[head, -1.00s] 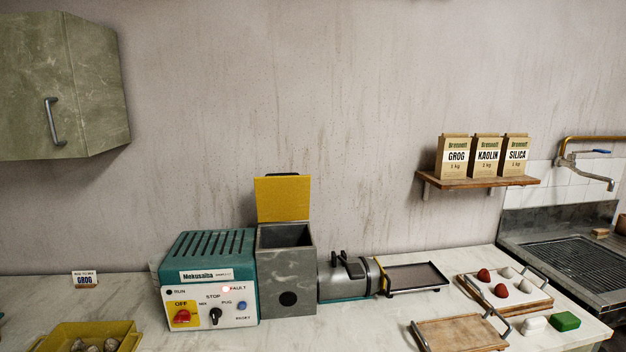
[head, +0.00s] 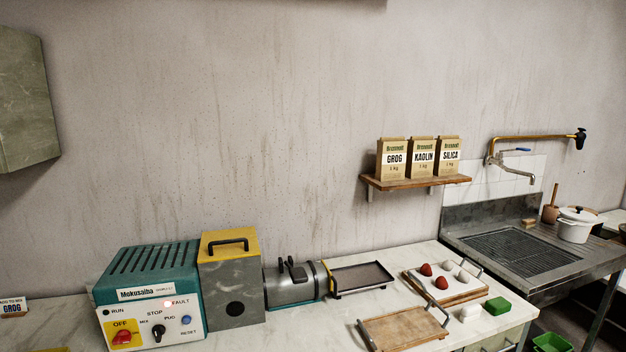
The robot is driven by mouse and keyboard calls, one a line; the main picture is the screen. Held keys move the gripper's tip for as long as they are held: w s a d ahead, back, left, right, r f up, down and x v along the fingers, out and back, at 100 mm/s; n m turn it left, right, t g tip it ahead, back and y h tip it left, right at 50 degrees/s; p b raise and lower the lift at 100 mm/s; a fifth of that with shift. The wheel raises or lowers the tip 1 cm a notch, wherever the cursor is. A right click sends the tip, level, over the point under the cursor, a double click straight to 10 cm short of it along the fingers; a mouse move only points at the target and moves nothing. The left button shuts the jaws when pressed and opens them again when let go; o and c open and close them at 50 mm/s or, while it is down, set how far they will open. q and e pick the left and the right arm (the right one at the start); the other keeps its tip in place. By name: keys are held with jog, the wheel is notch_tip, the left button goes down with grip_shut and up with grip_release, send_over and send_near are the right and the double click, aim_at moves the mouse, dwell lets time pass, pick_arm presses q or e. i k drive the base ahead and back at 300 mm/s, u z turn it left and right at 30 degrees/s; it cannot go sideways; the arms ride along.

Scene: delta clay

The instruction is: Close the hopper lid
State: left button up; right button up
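The grey hopper (head: 231,290) stands on the counter, joined to the teal control box on its left and the metal barrel on its right. Its yellow lid (head: 226,247) lies flat over the top, with the dark handle (head: 228,243) facing up. I see no gap between lid and hopper from here. Neither of my grippers shows in the head view.
The teal control box (head: 153,265) has a lit red FAULT light. A dark tray (head: 362,277), a wooden board (head: 403,328) and a tray with red and pale balls (head: 459,294) lie to the right. A sink (head: 522,251) is further right.

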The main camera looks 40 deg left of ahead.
aim_at(228, 237)
jog(key=z, duration=0.1)
jog(key=i, duration=1.85)
jog(key=u, duration=3.65)
